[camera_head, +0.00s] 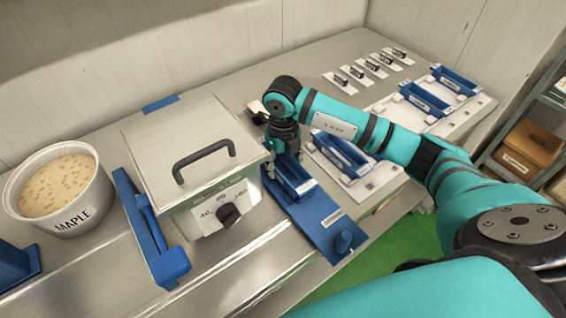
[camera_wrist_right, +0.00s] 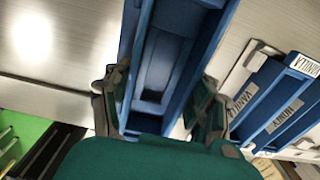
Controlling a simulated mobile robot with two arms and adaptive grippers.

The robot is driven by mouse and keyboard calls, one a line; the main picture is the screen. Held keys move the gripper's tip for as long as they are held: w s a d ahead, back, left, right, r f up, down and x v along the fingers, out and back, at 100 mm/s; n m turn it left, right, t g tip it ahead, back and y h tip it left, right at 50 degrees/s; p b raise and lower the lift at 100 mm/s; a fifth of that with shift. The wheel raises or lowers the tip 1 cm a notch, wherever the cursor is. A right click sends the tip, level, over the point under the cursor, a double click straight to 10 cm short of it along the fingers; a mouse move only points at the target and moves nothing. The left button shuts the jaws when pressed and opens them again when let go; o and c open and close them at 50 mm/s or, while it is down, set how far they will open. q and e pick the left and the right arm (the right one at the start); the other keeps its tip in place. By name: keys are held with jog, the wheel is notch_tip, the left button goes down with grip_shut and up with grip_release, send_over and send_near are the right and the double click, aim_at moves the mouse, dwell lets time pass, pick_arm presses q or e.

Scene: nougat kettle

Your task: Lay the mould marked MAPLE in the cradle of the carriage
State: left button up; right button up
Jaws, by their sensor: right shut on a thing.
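My right gripper (camera_head: 284,150) is shut on a blue trough-shaped mould (camera_head: 298,184); its label is too small to read. In the right wrist view, the gripper's fingers (camera_wrist_right: 160,105) lie on either side of this mould (camera_wrist_right: 163,62). The mould is over the blue carriage plate (camera_head: 318,230), which has a label and a round knob. I cannot tell whether the mould rests in the cradle or hangs just above it; the arm and mould hide that part. My left gripper is not in view.
A lidded metal kettle (camera_head: 192,160) with a dial stands left of the carriage. A tub marked MAPLE (camera_head: 58,190) stands farther left. Blue moulds (camera_head: 343,152) lie on a white tray at right; the right wrist view shows VANILLA and HONEY labels. Small tags stand behind.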

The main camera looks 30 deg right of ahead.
jog(key=shift+b, duration=0.3)
dwell(0.8)
jog(key=shift+f+b, duration=0.6)
jog(key=shift+b, duration=0.05)
dwell(0.4)
jog(key=o, duration=1.8)
jog(key=shift+o, duration=0.2)
notch_tip(320, 180, up, 8)
jog(key=p, duration=0.5)
dwell(0.3)
